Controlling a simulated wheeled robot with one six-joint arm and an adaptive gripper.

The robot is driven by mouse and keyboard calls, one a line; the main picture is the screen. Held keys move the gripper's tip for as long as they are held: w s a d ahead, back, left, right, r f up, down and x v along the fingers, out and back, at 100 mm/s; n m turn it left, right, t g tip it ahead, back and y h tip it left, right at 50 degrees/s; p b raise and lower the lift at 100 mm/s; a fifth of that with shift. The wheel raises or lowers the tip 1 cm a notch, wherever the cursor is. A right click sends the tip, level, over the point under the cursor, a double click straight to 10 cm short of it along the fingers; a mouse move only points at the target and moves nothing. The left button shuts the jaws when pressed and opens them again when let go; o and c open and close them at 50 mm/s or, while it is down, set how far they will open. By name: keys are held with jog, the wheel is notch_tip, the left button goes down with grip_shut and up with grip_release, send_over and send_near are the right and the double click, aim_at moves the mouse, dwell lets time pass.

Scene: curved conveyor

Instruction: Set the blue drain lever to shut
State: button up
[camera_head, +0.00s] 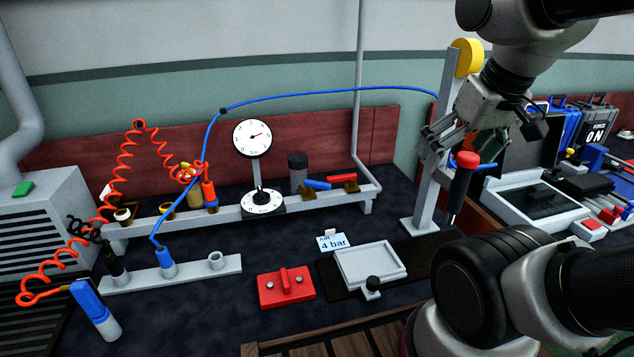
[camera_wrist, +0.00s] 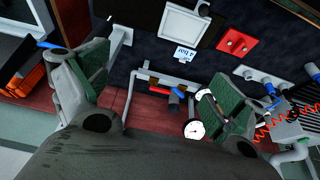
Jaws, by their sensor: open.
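The blue lever (camera_head: 317,184) sits on the grey pipe rail at the back of the bench, just right of a dark-capped grey cylinder (camera_head: 298,172). It lies roughly level, pointing sideways along the rail; its exact setting I cannot tell. It also shows in the wrist view (camera_wrist: 177,90), small and between my fingers in the picture, but well beyond them. My gripper (camera_head: 464,138) is open and empty, high at the right by the upright post, apart from the lever. Its two green-padded fingers spread wide in the wrist view (camera_wrist: 155,85).
A red lever (camera_head: 341,177) sits right beside the blue one. A dial gauge (camera_head: 252,138) stands to the left. A grey post (camera_head: 435,170) and a hanging red-topped tool (camera_head: 464,175) are near my gripper. A blue hose (camera_head: 330,90) arches over the rail.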

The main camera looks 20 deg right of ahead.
jog(key=m+g, duration=0.4)
jog(key=m, duration=0.1)
send_over(318, 182)
notch_tip(318, 182, down, 15)
jog(key=shift+f, duration=0.1)
jog(key=shift+r+m, duration=0.3)
jog(key=shift+m, duration=0.2)
jog(key=shift+w+f+m, duration=0.1)
jog(key=shift+f+m, duration=0.2)
jog(key=shift+m, duration=0.2)
notch_tip(318, 182, down, 7)
jog(key=shift+f, duration=0.2)
